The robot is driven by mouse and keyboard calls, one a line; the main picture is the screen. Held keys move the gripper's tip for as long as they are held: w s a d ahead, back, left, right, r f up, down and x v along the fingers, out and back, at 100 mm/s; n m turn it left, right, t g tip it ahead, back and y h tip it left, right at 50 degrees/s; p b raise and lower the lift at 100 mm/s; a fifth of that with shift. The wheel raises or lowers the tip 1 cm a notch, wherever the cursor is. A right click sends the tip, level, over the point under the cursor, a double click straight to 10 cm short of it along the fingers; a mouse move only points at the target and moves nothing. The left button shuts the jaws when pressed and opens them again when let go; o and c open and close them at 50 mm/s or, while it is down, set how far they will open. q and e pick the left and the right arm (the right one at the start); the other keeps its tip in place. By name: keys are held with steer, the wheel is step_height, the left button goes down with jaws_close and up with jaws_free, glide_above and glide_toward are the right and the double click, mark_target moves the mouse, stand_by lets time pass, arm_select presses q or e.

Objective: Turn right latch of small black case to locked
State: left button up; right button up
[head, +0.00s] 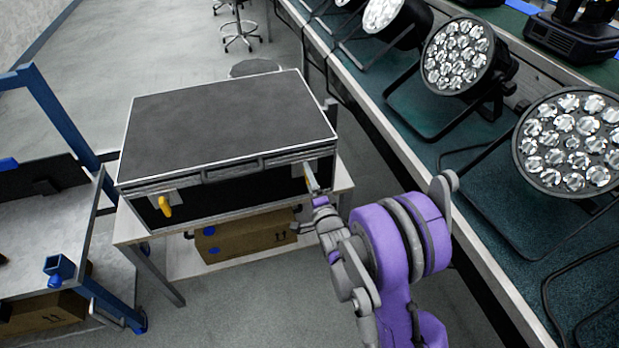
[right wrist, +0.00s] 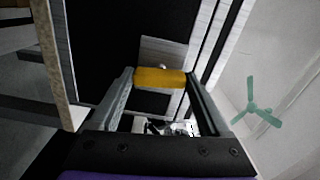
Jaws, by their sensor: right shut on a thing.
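The small black case (head: 225,125) sits closed on a light table, its latch side facing me. Its left latch (head: 165,206) has a yellow handle hanging down on a metal plate. The right latch's yellow handle (right wrist: 160,77) shows in the right wrist view, lying across between the two fingers, with its metal plate behind. My right gripper (head: 314,186) is at the right end of the case front and is shut on that handle. In the head view the gripper hides most of the right latch. My left gripper is in neither view.
A bench (head: 465,205) with several par cans (head: 458,54) runs along the right, close to my right arm. A cardboard box (head: 245,240) sits under the case's table (head: 131,228). A blue-framed cart (head: 58,115) stands at left. Open floor lies behind the case.

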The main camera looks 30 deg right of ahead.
steer(key=shift+m, duration=0.6)
steer(key=o, duration=1.2)
steer(key=b+v, duration=0.1)
steer(key=v, duration=0.9)
steer(key=shift+s, duration=0.4)
steer(key=shift+a, duration=0.1)
